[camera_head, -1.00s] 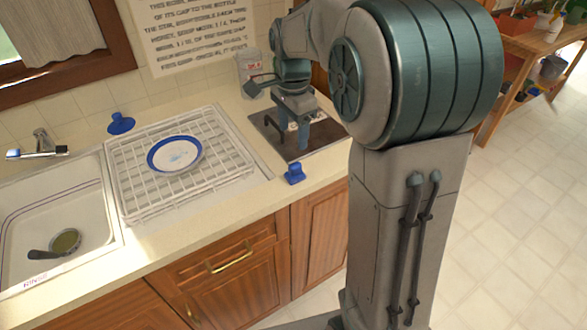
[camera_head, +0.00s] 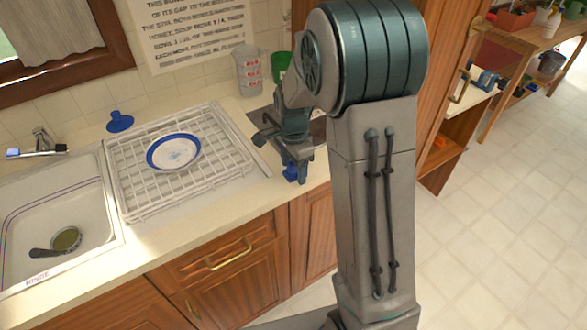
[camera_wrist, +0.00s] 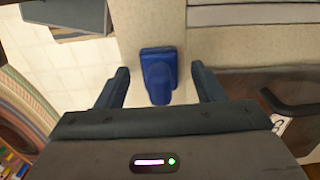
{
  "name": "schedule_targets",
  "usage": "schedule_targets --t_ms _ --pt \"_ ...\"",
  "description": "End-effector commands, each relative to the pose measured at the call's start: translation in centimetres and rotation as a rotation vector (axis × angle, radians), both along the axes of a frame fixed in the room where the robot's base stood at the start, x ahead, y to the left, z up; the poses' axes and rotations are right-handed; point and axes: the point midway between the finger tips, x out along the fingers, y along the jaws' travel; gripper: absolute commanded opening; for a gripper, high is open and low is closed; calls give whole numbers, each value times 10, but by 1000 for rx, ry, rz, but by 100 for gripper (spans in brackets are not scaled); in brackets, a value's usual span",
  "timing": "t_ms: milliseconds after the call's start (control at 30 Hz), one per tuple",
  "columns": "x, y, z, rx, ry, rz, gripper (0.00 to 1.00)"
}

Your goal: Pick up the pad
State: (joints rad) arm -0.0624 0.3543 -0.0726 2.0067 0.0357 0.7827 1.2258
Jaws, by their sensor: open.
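The pad is a small blue block with a raised grip (camera_wrist: 159,76). In the wrist view it sits on the beige counter near its front edge, between and just beyond my fingertips. My gripper (camera_wrist: 160,82) is open and empty, with one finger on each side of the pad and visible gaps. In the head view my gripper (camera_head: 298,166) points down over the counter edge, and the blue pad (camera_head: 291,173) is partly hidden behind it.
A white dish rack (camera_head: 205,190) holds a blue-rimmed plate (camera_head: 173,152). A blue suction-cup-like item (camera_head: 120,121) stands behind it. The sink (camera_head: 55,225) with a pan is at left. Clear cups (camera_head: 248,72) and a green container (camera_head: 282,67) stand at the back.

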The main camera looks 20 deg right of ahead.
Motion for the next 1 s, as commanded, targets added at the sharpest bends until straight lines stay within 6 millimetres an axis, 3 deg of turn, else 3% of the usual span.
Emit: schedule_targets --t_ms 233,267,400,433,767,1000 --pt "0 0 -2 0 -1 0 62" --pt "0 0 -2 0 -1 0 56" --pt "0 0 -2 0 -1 0 17" --pt "0 0 -2 0 -1 0 12" --pt "1 0 0 0 -2 0 12" --pt "1 0 23 0 -6 1 12"
